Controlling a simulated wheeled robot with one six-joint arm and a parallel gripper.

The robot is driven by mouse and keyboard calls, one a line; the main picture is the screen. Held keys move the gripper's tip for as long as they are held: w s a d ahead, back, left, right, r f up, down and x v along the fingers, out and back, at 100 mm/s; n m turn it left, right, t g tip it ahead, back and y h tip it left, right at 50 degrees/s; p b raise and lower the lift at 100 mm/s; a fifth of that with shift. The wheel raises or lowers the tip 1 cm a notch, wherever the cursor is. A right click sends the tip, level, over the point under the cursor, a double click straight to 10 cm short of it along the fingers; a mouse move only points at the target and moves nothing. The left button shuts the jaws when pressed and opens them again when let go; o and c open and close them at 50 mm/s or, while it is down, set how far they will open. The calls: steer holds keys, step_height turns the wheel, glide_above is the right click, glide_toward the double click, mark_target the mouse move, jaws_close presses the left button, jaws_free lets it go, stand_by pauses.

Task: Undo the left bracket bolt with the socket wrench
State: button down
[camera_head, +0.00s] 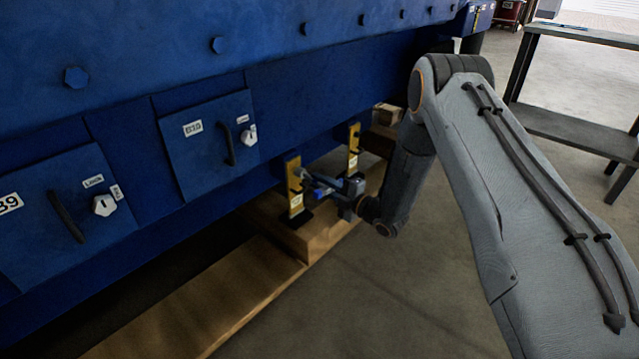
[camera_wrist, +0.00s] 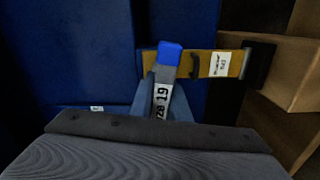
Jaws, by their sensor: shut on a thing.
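The left bracket (camera_head: 294,188) is a yellow upright plate with a white label, below the blue engine side. It also shows in the wrist view (camera_wrist: 207,64), lying sideways. My gripper (camera_head: 345,192) is in front of and to the right of it. In the wrist view my gripper (camera_wrist: 163,103) is shut on the socket wrench (camera_wrist: 162,85), a grey tool marked 19 with a blue end. The blue end overlaps the bracket's end in that view. The bolt is hidden there, so I cannot tell whether the socket sits on it.
A second yellow bracket (camera_head: 354,147) stands farther right. Wooden blocks (camera_head: 318,232) lie below the brackets. The blue engine (camera_head: 200,80) with hatch covers fills the left. A dark shelf table (camera_head: 575,125) stands at the right, with open floor before it.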

steer(key=shift+s+d, duration=0.1)
steer(key=shift+s+d+r+p, duration=0.1)
steer(key=shift+s+d+p, duration=0.3)
steer(key=shift+d, duration=0.15)
steer(key=m, duration=0.3)
steer(key=shift+m, duration=0.3)
steer(key=m, duration=0.8)
steer(key=shift+p, duration=0.35)
steer(key=m, duration=0.4)
steer(key=shift+w+a, duration=0.15)
